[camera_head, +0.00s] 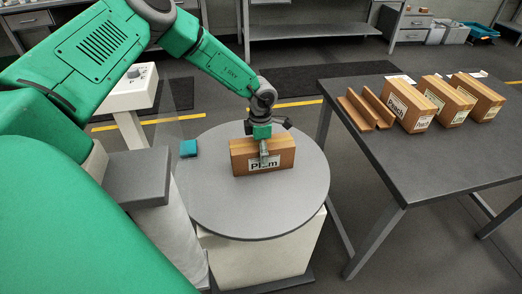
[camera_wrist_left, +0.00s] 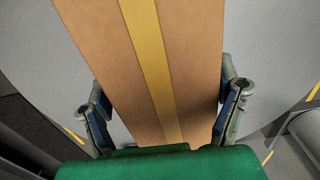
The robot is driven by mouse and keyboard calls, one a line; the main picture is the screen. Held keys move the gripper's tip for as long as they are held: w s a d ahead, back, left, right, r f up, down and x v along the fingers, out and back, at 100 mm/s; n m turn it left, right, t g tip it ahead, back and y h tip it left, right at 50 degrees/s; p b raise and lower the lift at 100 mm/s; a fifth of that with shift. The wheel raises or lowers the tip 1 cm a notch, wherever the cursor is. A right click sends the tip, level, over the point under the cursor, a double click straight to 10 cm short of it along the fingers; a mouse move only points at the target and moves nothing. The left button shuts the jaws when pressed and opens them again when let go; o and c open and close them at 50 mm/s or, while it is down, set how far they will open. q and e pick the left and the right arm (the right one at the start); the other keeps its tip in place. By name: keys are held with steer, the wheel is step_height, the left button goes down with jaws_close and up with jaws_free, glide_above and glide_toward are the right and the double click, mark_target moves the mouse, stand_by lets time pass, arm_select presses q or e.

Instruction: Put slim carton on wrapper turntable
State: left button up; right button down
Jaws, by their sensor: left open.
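A slim brown carton with a white "Plum" label (camera_head: 280,158) stands on the round grey wrapper turntable (camera_head: 255,215), near its middle and toward the back. My left gripper (camera_head: 263,148) comes down over the carton from above and partly covers the label. In the left wrist view the carton's top (camera_wrist_left: 165,60), with a yellow tape strip, lies between the two fingers (camera_wrist_left: 165,112). The fingers are open, one on each side, with a narrow gap showing at the left finger. Contact at the right finger is unclear. My right gripper is not in view.
A dark table (camera_head: 425,160) at the right bears several labelled cartons (camera_head: 410,105) and a brown slotted rack (camera_head: 365,108). A small teal block (camera_head: 188,148) sits at the turntable's left edge. A white control pedestal (camera_head: 130,95) stands behind left. The turntable's front is clear.

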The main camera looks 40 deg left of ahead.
arm_select(q)
step_height(320, 180, up, 11)
steer(key=shift+d+f+p, duration=0.1)
steer(key=shift+d+p, duration=0.05)
steer(key=shift+p, duration=0.75)
steer(key=shift+r, duration=0.75)
